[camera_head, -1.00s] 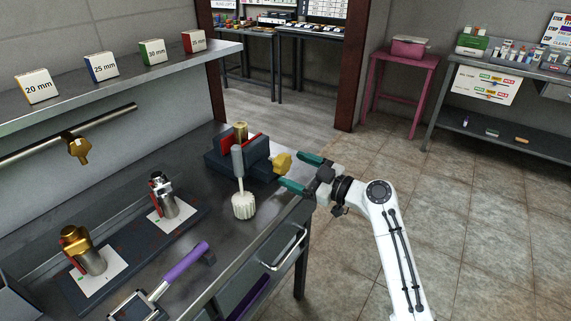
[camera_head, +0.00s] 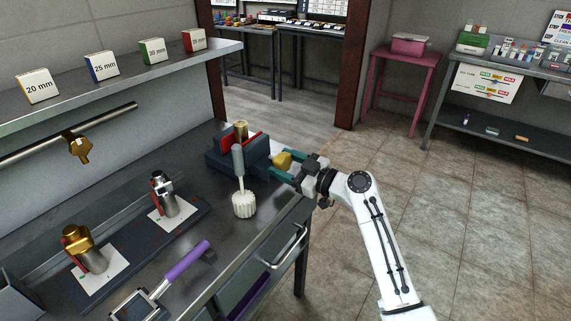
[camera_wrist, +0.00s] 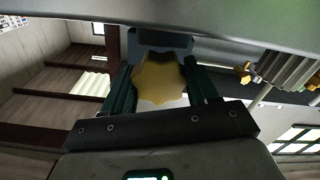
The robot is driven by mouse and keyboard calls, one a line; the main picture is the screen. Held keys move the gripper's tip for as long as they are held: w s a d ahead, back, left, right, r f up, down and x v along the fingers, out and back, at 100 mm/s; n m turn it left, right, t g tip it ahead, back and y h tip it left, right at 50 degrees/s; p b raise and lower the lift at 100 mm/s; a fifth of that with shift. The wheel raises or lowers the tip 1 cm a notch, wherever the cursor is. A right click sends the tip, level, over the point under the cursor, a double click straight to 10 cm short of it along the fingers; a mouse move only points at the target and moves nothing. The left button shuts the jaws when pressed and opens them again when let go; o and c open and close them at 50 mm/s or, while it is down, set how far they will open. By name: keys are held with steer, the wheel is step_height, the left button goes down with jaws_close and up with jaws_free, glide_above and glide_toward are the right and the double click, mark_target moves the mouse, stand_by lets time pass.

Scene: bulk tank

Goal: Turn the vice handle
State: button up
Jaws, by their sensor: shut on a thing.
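The vice (camera_head: 232,152) is a dark blue-grey block with red jaws, standing at the far right end of the workbench. A brass cylinder (camera_head: 241,130) stands upright between its jaws. The yellow lobed vice handle (camera_head: 281,161) is on the vice's right side. My gripper (camera_head: 285,163) has its green fingers on both sides of the handle and is shut on it. In the wrist view the handle (camera_wrist: 160,80) sits between the two green fingers (camera_wrist: 161,88). The fingers partly hide the handle in the head view.
A white ribbed brush (camera_head: 244,204) with a grey handle stands on the bench in front of the vice. A purple-handled tool (camera_head: 180,266) and two metal fittings on white cards are nearer. The floor right of the bench is clear.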

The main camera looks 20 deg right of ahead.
steer(key=c, duration=0.4)
steer(key=shift+o, duration=0.2)
steer(key=shift+f+m, duration=0.1)
steer(key=shift+m, duration=0.3)
